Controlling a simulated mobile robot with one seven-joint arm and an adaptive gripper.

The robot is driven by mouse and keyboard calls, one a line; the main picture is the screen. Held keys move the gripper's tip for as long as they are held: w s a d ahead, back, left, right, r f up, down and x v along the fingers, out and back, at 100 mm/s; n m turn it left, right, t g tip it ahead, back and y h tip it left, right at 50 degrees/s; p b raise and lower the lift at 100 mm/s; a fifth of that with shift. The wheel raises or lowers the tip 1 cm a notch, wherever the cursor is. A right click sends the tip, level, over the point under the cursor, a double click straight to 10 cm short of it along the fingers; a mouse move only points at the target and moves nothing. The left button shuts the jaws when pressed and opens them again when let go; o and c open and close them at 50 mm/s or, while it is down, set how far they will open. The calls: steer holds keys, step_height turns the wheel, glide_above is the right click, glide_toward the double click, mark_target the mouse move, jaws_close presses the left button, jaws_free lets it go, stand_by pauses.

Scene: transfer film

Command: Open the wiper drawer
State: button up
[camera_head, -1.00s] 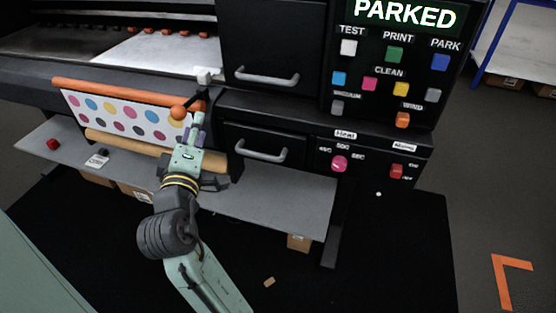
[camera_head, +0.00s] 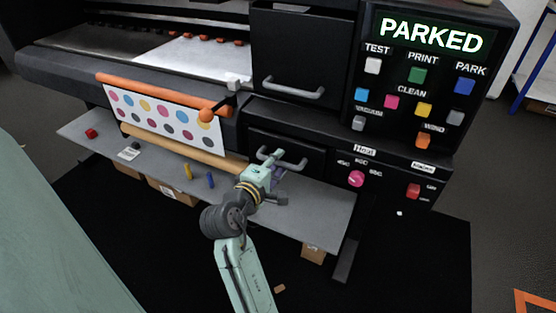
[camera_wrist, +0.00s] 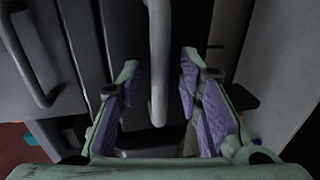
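Two dark drawers with grey bar handles are on the printer's front, and I read no label on either. The lower drawer (camera_head: 268,144) looks closed, and its handle (camera_head: 283,160) is right at my gripper (camera_head: 272,163). In the wrist view the handle (camera_wrist: 159,60) runs between the two purple-padded fingers of my gripper (camera_wrist: 158,85). The fingers are apart, with a gap on both sides of the bar. The upper drawer (camera_head: 303,50) is closed, and its handle (camera_head: 292,90) is above.
A control panel with a PARKED display (camera_head: 432,37) and coloured buttons is on the right. A grey shelf (camera_head: 320,209) juts out below the drawer, holding small blue and yellow pieces.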

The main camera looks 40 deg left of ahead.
steer(key=shift+w+a+f, duration=0.1)
steer(key=shift+w, duration=0.5)
jaws_close()
stand_by(0.5)
